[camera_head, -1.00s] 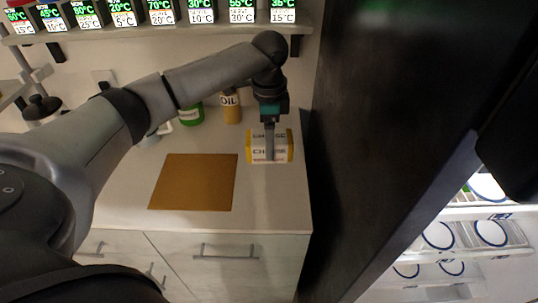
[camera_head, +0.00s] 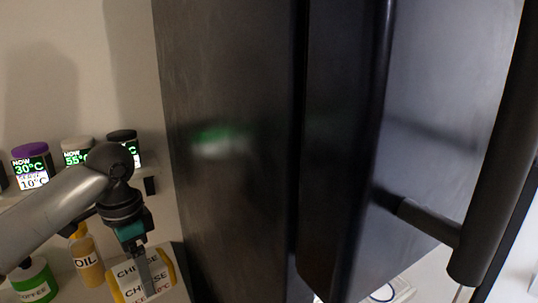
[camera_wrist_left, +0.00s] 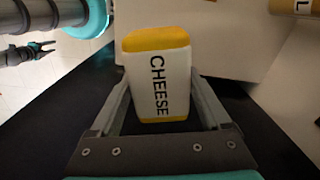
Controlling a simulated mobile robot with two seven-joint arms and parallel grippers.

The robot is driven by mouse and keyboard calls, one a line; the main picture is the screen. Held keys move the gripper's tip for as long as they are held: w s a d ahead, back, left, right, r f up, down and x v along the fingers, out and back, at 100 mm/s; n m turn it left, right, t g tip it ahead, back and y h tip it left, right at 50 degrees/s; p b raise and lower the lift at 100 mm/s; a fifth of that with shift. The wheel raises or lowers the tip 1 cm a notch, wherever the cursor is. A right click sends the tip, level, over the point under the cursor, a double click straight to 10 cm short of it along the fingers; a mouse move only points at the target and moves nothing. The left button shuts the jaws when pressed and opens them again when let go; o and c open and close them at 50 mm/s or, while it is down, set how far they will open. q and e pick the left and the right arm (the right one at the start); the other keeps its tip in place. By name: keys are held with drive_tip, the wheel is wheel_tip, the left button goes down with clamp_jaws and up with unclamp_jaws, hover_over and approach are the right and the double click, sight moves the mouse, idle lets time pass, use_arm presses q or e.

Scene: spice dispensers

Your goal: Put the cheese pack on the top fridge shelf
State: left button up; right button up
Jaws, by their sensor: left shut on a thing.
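The cheese pack (camera_head: 165,271) is a white block with yellow ends and black CHEESE lettering, at the lower left of the head view. My left gripper (camera_head: 146,270) points down and is shut on it. In the left wrist view the pack (camera_wrist_left: 158,78) sits between the two grey fingers (camera_wrist_left: 163,112). I cannot tell whether it touches the counter. The tall black fridge (camera_head: 230,150) stands just right of it. The top shelf is hidden. A dark claw shape (camera_wrist_left: 28,52) at the wrist view's left edge may be my right gripper.
Several labelled jars (camera_head: 33,166) line a shelf behind. A dark door panel (camera_head: 345,150) and a thick handle (camera_head: 490,200) fill the right side.

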use_arm(q)
drive_tip(key=s+d+f+n+b, duration=0.3)
drive_tip(key=s+d+f+n, duration=0.1)
drive_tip(key=s+d+n, duration=0.5)
drive_tip(key=shift+s+d+f, duration=0.15)
drive_tip(key=shift+s+f, duration=0.1)
drive_tip(key=shift+s, duration=0.3)
